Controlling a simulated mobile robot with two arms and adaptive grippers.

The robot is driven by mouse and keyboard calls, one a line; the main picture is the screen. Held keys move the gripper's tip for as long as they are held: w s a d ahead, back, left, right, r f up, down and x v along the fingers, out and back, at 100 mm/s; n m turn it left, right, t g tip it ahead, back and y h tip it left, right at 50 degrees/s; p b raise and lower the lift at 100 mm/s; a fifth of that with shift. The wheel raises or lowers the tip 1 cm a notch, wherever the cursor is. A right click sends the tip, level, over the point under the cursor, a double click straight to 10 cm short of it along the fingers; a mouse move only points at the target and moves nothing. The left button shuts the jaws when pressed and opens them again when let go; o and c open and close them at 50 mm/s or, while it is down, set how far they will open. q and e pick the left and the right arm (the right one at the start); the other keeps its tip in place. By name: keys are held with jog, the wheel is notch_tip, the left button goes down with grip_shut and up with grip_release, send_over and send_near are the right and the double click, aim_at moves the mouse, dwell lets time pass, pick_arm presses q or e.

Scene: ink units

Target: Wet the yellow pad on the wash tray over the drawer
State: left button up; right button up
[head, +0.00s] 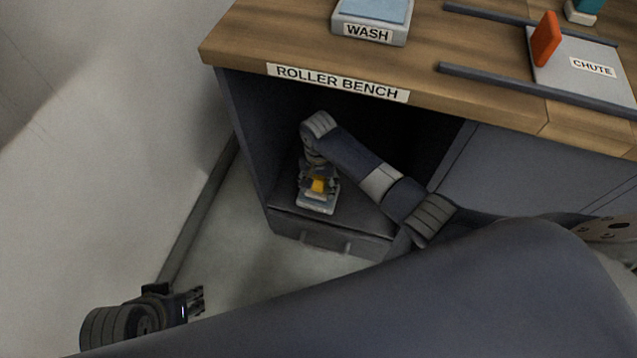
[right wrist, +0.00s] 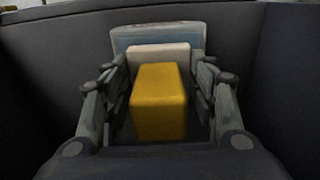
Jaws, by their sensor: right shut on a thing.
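My right gripper (head: 318,176) reaches down inside the bench's open bay and is shut on the yellow pad (head: 319,186). In the right wrist view the yellow pad (right wrist: 160,100) sits between the two fingers. A small wash tray (head: 315,207) lies on top of the drawer (head: 330,239), directly below the pad; its rim (right wrist: 128,37) shows beyond the pad in the right wrist view. I cannot tell whether the pad touches the tray. My left gripper (head: 197,301) is open and empty at the lower left, above the floor.
A pale block (right wrist: 160,56) is just beyond the pad. Dark bay walls (head: 248,150) close in around my right arm.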

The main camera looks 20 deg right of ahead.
aim_at(319, 178)
pick_arm(q)
jog(key=shift+w+d+r+t, duration=0.15)
jog(key=shift+w+t, duration=0.1)
jog(key=shift+w, duration=0.25)
jog(key=shift+w+d+r+t, duration=0.1)
jog(key=shift+w+d+t, duration=0.1)
jog(key=shift+w, duration=0.3)
jog(key=shift+w+d+r+t, duration=0.15)
jog(key=shift+w+t, duration=0.1)
jog(key=shift+w, duration=0.25)
pick_arm(e)
jog(key=shift+f, duration=0.55)
dwell(1.0)
pick_arm(q)
jog(key=shift+s+f, duration=0.1)
